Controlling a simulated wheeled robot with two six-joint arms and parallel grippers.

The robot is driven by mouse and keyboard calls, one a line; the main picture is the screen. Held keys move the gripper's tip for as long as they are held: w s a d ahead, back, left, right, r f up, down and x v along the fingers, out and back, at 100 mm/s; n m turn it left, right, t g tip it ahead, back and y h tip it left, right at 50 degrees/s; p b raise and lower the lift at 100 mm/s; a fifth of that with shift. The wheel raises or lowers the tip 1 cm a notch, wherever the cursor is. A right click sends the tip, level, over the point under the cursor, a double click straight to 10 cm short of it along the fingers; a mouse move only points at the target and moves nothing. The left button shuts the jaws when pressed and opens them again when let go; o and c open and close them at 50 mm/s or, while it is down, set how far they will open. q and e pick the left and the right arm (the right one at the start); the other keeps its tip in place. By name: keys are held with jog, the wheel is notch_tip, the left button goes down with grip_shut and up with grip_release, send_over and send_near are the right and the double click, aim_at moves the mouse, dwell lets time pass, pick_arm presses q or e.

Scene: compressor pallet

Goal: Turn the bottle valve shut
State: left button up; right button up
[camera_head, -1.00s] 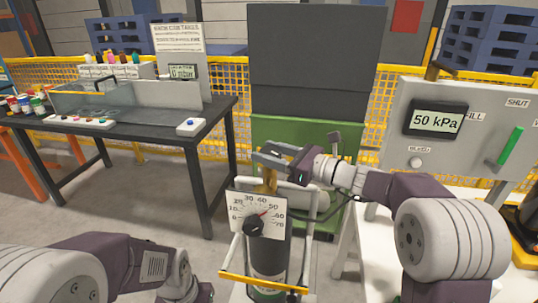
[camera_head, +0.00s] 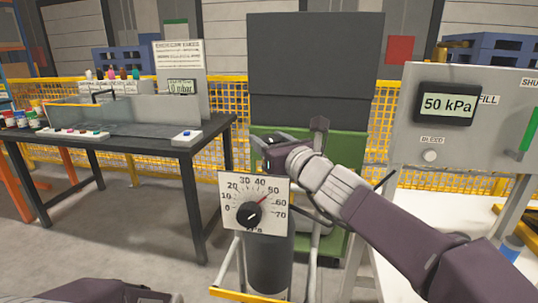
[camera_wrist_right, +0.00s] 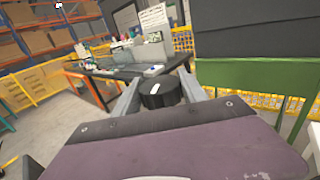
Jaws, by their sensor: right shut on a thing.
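The grey bottle (camera_head: 268,268) stands upright in a white-framed trolley, with a white dial gauge (camera_head: 272,222) on its front. The gauge's red needle points near 50. My right gripper (camera_head: 268,150) is above the gauge at the bottle's top and covers the valve in the head view. In the right wrist view, the right gripper's two fingers (camera_wrist_right: 159,95) are shut on the sides of the black round valve knob (camera_wrist_right: 158,94), which has a white mark on top. Only a bit of my left arm shows at the lower left; its gripper is out of view.
A grey panel (camera_head: 402,148) on the right has a display (camera_head: 448,104) reading 50 kPa, a bleed button and a green handle (camera_head: 529,130). A dark bench (camera_head: 205,140) stands at the left. A green and dark grey cabinet (camera_head: 315,60) is behind the bottle.

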aim_at(269, 137)
dwell(0.5)
jog(key=o, duration=1.4)
jog(key=shift+c, duration=0.2)
notch_tip(269, 137, up, 4)
jog(key=p, duration=0.4)
jog(key=shift+r, duration=0.25)
jog(key=shift+s+d+r+h+p, duration=0.3)
jog(key=shift+d+r+p, duration=0.4)
jog(key=shift+r+p, duration=0.2)
jog(key=s+d+r+p, duration=0.4)
jog(key=s+d+p, duration=0.1)
jog(key=d, duration=0.3)
jog(key=shift+s+d+r+p, duration=0.2)
jog(key=shift+d+r+p, duration=0.15)
jog(key=shift+p, duration=0.25)
